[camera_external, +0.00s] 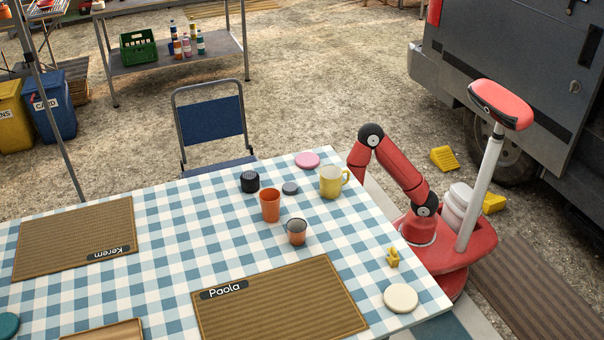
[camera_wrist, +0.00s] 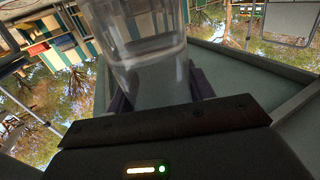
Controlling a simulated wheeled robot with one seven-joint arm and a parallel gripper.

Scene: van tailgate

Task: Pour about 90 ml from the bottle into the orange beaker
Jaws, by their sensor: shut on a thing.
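A clear bottle (camera_wrist: 150,72) stands between the dark fingers of my gripper (camera_wrist: 160,92) in the wrist view, and the gripper is shut on it. A line across the clear wall looks like a liquid surface; the bottle's top is cut off by the frame. In the external view my arm bends down behind the table's far right edge, so gripper and bottle are hidden there. An orange beaker (camera_external: 270,206) stands upright on the checked tablecloth, apart from the gripper. Its contents cannot be told.
A small orange-tinted cup (camera_external: 297,234) stands in front of the beaker. Behind are a yellow mug (camera_external: 332,183), a black pot (camera_external: 250,182), a grey disc (camera_external: 290,188) and a pink disc (camera_external: 307,160). A blue chair (camera_external: 210,122) stands behind the table. Placemats (camera_external: 285,305) lie in front.

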